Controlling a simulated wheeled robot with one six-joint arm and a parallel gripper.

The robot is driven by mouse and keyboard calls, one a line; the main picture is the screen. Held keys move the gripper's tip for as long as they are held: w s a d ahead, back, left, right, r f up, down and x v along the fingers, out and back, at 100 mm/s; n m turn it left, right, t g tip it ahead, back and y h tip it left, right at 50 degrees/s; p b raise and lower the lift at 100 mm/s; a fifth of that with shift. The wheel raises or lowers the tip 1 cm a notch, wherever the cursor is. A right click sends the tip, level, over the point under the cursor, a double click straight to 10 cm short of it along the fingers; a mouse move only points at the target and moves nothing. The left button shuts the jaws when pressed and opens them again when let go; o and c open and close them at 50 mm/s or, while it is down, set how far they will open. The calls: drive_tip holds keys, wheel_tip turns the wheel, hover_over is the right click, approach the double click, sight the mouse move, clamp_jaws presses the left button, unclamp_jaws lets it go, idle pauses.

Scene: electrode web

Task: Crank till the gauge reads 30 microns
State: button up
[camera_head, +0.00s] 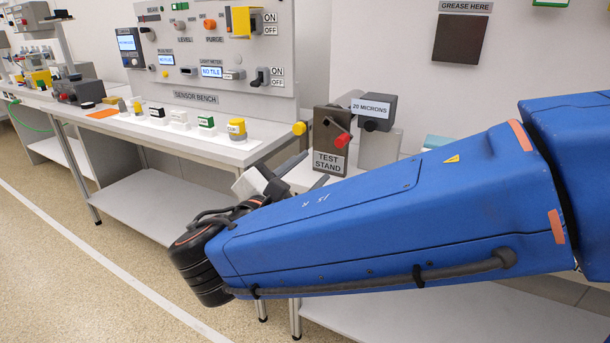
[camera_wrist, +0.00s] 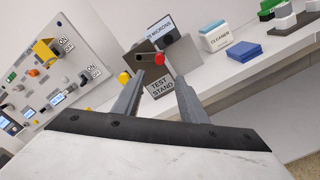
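The test stand (camera_head: 322,145) is a brown box with a "TEST STAND" plate on its front; it also shows in the wrist view (camera_wrist: 144,60). Its crank has a red knob (camera_head: 342,140), seen in the wrist view (camera_wrist: 159,58) above the gap between my fingertips. The gauge (camera_head: 371,108), a grey box beside the stand, reads "20 MICRONS"; its label is partly cut off in the wrist view. My gripper (camera_wrist: 160,80) is open and empty, its two grey fingers pointing toward the stand. I cannot tell how far the fingertips are from the knob.
A yellow knob (camera_head: 299,128) sticks out at the stand's left. The sensor bench (camera_head: 228,150) with several small blocks is at the left. A cleaner box (camera_wrist: 215,37) and blue pad (camera_wrist: 244,51) lie right of the stand. My blue arm hides much of the bench's right part.

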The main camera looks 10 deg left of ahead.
drive_tip(key=shift+s+a, duration=0.25)
drive_tip(key=shift+s, duration=0.4)
drive_tip(key=shift+d, duration=0.1)
drive_tip(key=w+d+f+m+g+h, duration=0.1)
drive_tip(key=d+f+m+g, duration=0.35)
drive_tip(key=d, duration=0.85)
drive_tip(key=w+d+f+m+g+h, duration=0.1)
drive_tip(key=d+f+m+g, duration=0.35)
drive_tip(key=d, duration=0.85)
drive_tip(key=s+d+f+m+g+y, duration=0.1)
drive_tip(key=s+d+f+m+y, duration=0.3)
drive_tip(key=s+m, duration=0.3)
drive_tip(key=s+d+f+m+g+y, duration=0.2)
drive_tip(key=s+d+f+m+y, duration=0.2)
drive_tip(key=s+d+f+m, duration=0.2)
drive_tip(key=shift+s+d+m, duration=0.2)
drive_tip(key=shift+s+m, duration=0.7)
drive_tip(key=shift+s, duration=0.1)
